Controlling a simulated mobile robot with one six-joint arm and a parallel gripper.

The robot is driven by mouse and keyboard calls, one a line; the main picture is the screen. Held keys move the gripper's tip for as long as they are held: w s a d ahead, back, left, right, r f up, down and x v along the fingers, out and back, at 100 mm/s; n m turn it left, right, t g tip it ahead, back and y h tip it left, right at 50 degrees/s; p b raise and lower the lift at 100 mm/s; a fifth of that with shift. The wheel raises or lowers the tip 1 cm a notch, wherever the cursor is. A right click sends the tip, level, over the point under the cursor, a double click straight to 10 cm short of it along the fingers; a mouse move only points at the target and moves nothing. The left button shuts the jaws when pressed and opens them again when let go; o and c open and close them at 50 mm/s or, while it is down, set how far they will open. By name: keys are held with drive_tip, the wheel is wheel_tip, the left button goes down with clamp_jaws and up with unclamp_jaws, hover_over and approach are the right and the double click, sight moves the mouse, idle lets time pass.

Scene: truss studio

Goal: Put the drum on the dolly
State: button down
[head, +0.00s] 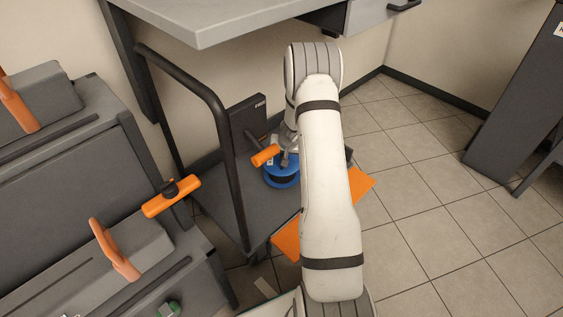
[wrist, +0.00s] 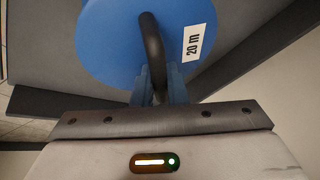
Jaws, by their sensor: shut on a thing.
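The drum (head: 281,178) is a blue round reel, partly hidden by my arm in the head view. In the wrist view the blue drum (wrist: 112,45) carries a white "20 m" label and a black curved handle (wrist: 152,45). My gripper (wrist: 158,88) is shut on that handle. The dolly (head: 220,203) is a low dark grey platform with a tall black tube handle (head: 215,105) at its left. The drum appears over the dolly's platform; whether it touches the deck is hidden.
Orange flat pieces (head: 287,241) show on both sides of my arm near the platform. A grey cabinet or bench (head: 70,180) with orange-handled items stands at left. A grey worktop (head: 220,15) overhangs behind. Tiled floor (head: 430,190) at right is clear.

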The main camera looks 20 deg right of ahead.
drive_tip(key=shift+f+b, duration=0.6)
drive_tip(key=shift+f, duration=0.8)
drive_tip(key=shift+f, duration=0.2)
drive_tip(key=c, duration=1.5)
unclamp_jaws()
drive_tip(key=shift+o, duration=0.2)
drive_tip(key=p+v, duration=0.3)
drive_tip(key=v, duration=0.9)
drive_tip(key=shift+r, duration=0.15)
drive_tip(key=shift+s, duration=0.1)
